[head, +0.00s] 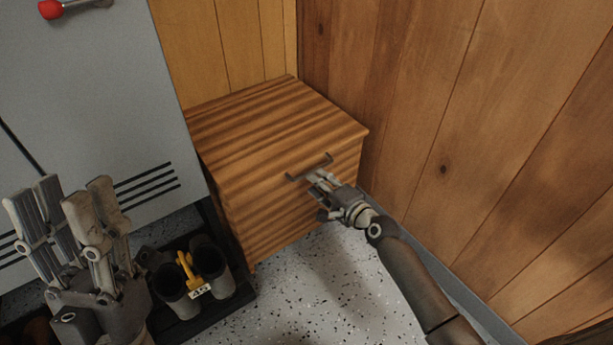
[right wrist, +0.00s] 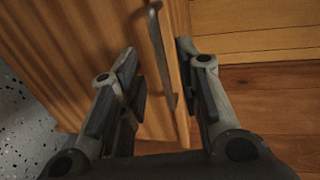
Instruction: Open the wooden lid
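The wooden lid (head: 270,120) is the striped top of a wooden chest (head: 270,205) in the corner; it looks shut. A grey metal bar handle (head: 294,178) sits at its front edge. My right gripper (head: 320,179) is at the handle. In the right wrist view, the handle (right wrist: 158,55) lies between the spread fingers of my right gripper (right wrist: 155,85), with gaps visible on both sides. The fingers partly hide the handle in the head view. My left gripper (head: 75,220) is open and empty at the lower left, away from the chest.
A grey metal cabinet (head: 90,100) with a red-knobbed handle (head: 50,9) stands left of the chest. A plank wall (head: 450,130) closes the right side. Speckled floor (head: 330,290) is clear in front.

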